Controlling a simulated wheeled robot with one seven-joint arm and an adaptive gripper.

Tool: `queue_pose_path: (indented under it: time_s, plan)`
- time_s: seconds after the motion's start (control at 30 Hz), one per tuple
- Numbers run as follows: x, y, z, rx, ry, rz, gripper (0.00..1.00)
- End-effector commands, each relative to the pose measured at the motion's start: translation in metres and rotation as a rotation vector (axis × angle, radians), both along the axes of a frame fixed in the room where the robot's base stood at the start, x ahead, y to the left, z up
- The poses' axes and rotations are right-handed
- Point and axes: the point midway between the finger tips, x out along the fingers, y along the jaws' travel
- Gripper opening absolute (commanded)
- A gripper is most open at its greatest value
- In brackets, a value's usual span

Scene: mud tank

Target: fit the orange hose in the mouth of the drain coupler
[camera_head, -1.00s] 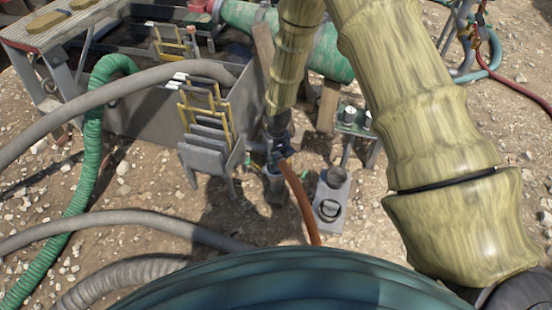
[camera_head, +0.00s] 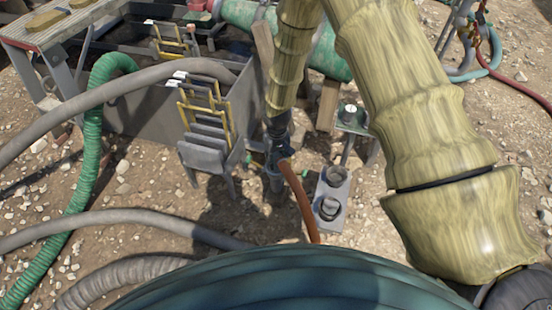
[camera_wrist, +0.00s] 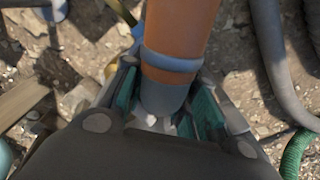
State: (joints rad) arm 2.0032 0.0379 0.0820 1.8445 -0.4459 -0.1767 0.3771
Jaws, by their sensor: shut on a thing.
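The orange hose (camera_head: 300,205) runs from my gripper (camera_head: 276,160) down and right behind the blue-green rim in the head view. In the wrist view the hose (camera_wrist: 180,30) has a blue-grey collar and a grey end. My gripper (camera_wrist: 160,110) is shut on that end, with a finger on each side. A grey block with two round openings (camera_head: 321,191) stands on the ground to the right of the hose; it may be the drain coupler, but I cannot tell for sure. The hose appears apart from it. The hose tip is partly hidden by the gripper.
A grey tank (camera_head: 150,115) with a yellow-framed rack (camera_head: 207,130) stands left of my gripper. A green-topped stand (camera_head: 352,119) is behind the block, partly hidden by my arm. Grey hoses (camera_head: 125,222) and a green hose (camera_head: 92,150) lie at left.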

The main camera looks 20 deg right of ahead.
Motion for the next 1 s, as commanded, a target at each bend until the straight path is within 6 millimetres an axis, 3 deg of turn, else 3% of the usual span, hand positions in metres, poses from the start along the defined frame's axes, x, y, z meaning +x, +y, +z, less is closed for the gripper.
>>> queue_pose_path:
  time_s: [0.2, 0.23, 0.33, 0.4, 0.77, 1.0]
  plan:
    - [0.000, 0.000, -0.002, 0.000, -0.001, 0.000, 0.00]
    - [0.000, 0.000, -0.002, 0.000, -0.001, 0.000, 0.30]
    - [0.000, 0.000, -0.002, 0.000, -0.001, 0.000, 0.48]
    - [0.000, 0.000, -0.002, 0.000, -0.001, 0.000, 0.53]
    - [0.000, 0.000, -0.002, 0.000, 0.000, 0.000, 0.53]
    - [0.001, 0.000, 0.019, 0.000, -0.002, -0.001, 0.53]
